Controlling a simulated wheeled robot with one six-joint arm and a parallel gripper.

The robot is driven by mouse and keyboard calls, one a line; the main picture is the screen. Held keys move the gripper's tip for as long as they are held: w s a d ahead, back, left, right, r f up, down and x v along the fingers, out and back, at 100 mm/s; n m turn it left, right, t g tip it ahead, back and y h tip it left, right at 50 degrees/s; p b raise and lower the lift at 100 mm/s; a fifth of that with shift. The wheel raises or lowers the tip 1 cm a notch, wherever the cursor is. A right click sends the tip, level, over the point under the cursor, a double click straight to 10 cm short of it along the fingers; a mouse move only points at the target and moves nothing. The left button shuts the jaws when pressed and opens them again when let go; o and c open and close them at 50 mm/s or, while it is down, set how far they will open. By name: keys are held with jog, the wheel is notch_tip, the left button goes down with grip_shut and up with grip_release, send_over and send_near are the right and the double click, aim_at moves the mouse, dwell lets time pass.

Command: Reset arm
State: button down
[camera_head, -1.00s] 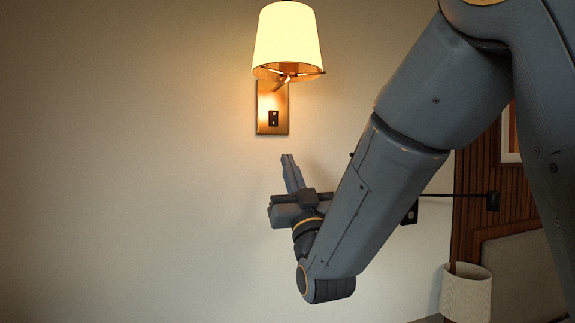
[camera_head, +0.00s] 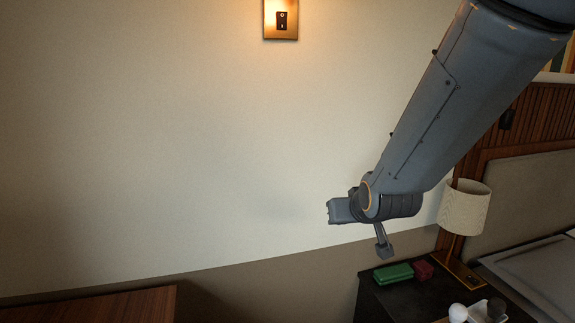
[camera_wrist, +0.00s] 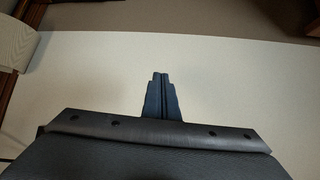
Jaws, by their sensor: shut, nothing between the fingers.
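My gripper (camera_head: 384,248) hangs at the end of my dark grey arm, in front of the bare wall and above the dark bedside cabinet in the head view. It is partly hidden behind my wrist. In the wrist view its two fingers (camera_wrist: 160,80) lie together against the pale wall, with nothing held between them.
A bedside cabinet (camera_head: 372,304) carries a lamp (camera_head: 464,207), a green box (camera_head: 393,273), a red box (camera_head: 423,270) and small white items. A bed (camera_head: 535,265) stands at the right. A wooden top (camera_head: 100,308) is at lower left.

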jog(key=s+d+f+g, duration=0.2)
jog(key=s+f+g, duration=0.1)
jog(key=s, duration=0.4)
jog(key=s+d+f+g, duration=0.1)
jog(key=s+f+g, duration=0.2)
jog(key=s, duration=0.4)
jog(key=s+d+f+m+g+h, duration=0.1)
jog(key=s+d+f+g, duration=0.1)
jog(key=s, duration=0.5)
jog(key=shift+d+f+g, duration=0.35)
jog(key=shift+f+g, duration=0.4)
jog(key=shift+g, duration=0.05)
jog(key=shift+s, duration=0.1)
